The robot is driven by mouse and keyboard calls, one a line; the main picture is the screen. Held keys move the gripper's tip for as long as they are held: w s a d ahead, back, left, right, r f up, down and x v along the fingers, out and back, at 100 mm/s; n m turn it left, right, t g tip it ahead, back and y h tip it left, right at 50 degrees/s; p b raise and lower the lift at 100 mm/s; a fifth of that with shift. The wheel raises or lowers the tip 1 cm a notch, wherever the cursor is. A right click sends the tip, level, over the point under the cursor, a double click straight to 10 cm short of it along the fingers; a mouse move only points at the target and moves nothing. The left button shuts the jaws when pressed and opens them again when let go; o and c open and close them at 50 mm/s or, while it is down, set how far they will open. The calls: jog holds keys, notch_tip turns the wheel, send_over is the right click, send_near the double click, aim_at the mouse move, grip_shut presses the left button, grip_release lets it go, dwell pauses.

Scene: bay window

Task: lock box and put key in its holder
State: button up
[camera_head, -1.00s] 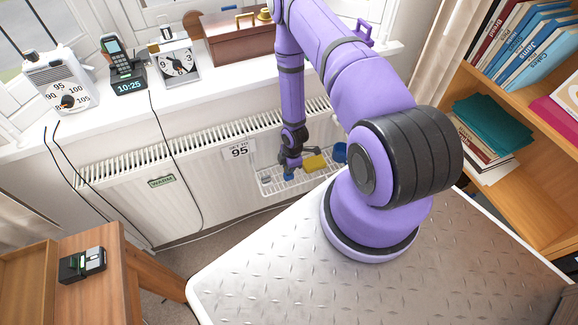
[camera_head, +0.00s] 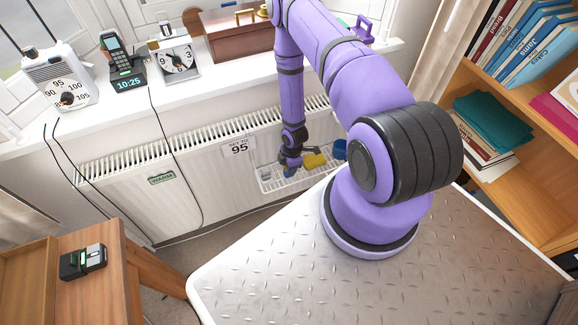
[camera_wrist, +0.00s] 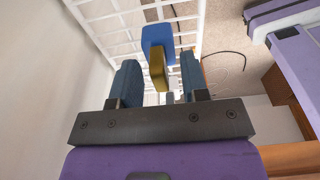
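The brown wooden box (camera_head: 235,40) with a gold handle stands on the windowsill at the top, partly behind my arm; its lid looks shut. My gripper (camera_head: 290,170) points down into a white wire basket (camera_head: 268,190) on the radiator front. In the wrist view my gripper's two dark blue fingers (camera_wrist: 158,80) stand apart. Between and just beyond them is a blue piece with a gold-coloured part (camera_wrist: 157,42), which may be the key. I cannot tell whether a finger touches it. I cannot make out the key holder.
A phone (camera_head: 115,52) and dials stand on the sill. A bookshelf (camera_head: 480,110) is at right, and a wooden table (camera_head: 90,295) with a small black device is at lower left.

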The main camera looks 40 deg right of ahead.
jog(key=shift+r, duration=0.15)
notch_tip(320, 180, up, 10)
jog(key=d, duration=0.1)
jog(key=shift+s+r, duration=0.2)
jog(key=shift+r, duration=0.05)
dwell(0.3)
jog(key=shift+d, duration=0.1)
dwell(0.7)
